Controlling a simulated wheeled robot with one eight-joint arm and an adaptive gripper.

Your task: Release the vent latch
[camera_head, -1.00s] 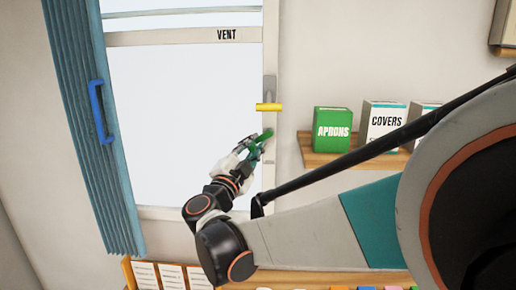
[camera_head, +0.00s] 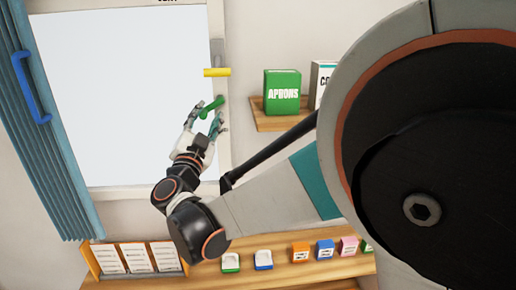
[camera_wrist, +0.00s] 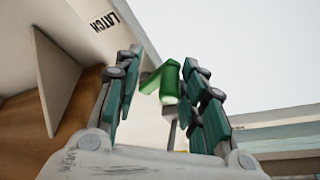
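The green latch handle (camera_head: 210,107) sits on the right side of the window frame, tilted, its free end pointing down and left. In the wrist view the green handle (camera_wrist: 168,85) shows between my fingers, near a frame marked LATCH (camera_wrist: 103,18). My gripper (camera_head: 204,117) is open just below and left of the handle. In the wrist view its fingers (camera_wrist: 162,62) stand apart on either side of the handle, with no clear contact. A yellow handle (camera_head: 217,72) lies level on the frame above the green one.
A shelf (camera_head: 283,123) with a green APRONS box (camera_head: 282,92) and a white box (camera_head: 322,78) is to the right. A blue curtain (camera_head: 38,150) with a blue handle (camera_head: 30,88) hangs at left. Below is a wooden counter (camera_head: 320,272) with small coloured boxes and a card rack (camera_head: 92,262).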

